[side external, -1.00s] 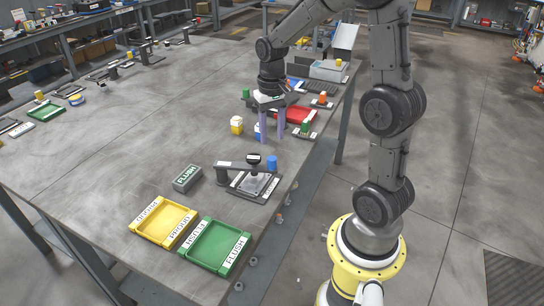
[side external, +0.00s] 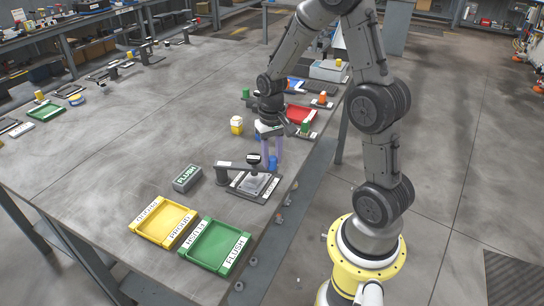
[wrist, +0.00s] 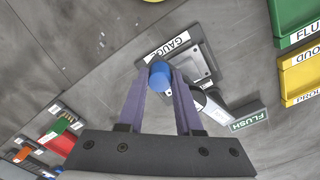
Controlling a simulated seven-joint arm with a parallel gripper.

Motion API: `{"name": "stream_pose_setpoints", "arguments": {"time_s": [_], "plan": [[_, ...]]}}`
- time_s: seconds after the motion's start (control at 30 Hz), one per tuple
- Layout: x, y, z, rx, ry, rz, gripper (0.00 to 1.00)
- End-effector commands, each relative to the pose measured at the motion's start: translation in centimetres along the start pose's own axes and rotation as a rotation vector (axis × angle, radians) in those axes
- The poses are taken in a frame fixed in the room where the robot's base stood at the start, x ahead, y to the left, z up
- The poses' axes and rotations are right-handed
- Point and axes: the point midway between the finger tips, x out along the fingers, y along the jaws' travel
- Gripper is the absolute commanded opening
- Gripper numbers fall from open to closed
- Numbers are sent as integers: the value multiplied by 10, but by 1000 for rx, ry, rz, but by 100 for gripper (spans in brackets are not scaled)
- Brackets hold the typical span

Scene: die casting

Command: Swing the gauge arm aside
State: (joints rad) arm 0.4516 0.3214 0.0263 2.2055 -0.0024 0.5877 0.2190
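My gripper (side external: 269,160) points down at the knob. In the wrist view, the purple fingers of my gripper (wrist: 162,75) are apart, with the blue knob (wrist: 160,76) between their tips. I cannot tell whether they touch it.
A grey FLUSH block (side external: 187,178) stands left of the gauge. A yellow tray (side external: 138,223) and a green tray (side external: 187,262) lie nearer the camera. A yellow-and-white piece (side external: 237,126) and a red tray (side external: 302,115) are behind.

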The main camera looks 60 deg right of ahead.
Motion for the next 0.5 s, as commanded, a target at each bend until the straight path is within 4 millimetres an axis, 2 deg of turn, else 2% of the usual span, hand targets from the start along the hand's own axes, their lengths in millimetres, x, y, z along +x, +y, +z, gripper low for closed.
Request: {"name": "stream_pose_setpoints", "arguments": {"time_s": [0.03, 0.13, 0.5], "plan": [[0, 0, 0, 0, 0, 0, 18], [0, 0, 0, 0, 0, 0, 0], [-1, 0, 0, 0, -1, 0, 0]]}}
